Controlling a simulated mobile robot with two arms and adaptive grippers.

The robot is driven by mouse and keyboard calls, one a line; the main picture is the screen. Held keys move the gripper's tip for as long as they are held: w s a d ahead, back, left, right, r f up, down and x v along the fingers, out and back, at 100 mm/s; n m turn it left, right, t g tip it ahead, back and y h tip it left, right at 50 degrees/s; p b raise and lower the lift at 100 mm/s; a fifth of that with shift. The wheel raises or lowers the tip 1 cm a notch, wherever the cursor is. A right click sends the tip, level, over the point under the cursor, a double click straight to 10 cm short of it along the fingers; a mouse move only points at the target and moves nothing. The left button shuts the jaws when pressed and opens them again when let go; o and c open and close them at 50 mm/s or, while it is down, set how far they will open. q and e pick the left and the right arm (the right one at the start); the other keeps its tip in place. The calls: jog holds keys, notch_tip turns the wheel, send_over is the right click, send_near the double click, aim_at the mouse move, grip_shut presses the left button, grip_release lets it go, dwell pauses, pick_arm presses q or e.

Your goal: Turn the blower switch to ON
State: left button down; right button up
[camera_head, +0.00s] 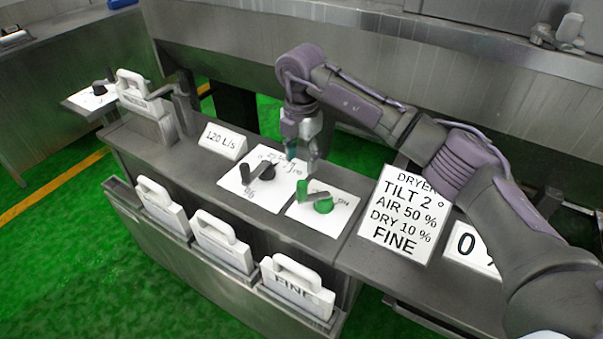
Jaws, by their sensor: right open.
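A small label that seems to read ON is at the plate's right side. My right gripper (302,162) hangs just above and behind this switch, fingers pointing down. It is open and holds nothing, and it appears apart from the lever. My left gripper is out of view.
A black dial (267,169) on a larger white plate is left of the switch. A "120 L/s" sign (222,141) stands further left. A "DRYER" sign (402,214) lies to the right.

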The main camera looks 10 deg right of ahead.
notch_tip(320, 180, up, 2)
jog(key=shift+r, duration=0.2)
dwell(0.3)
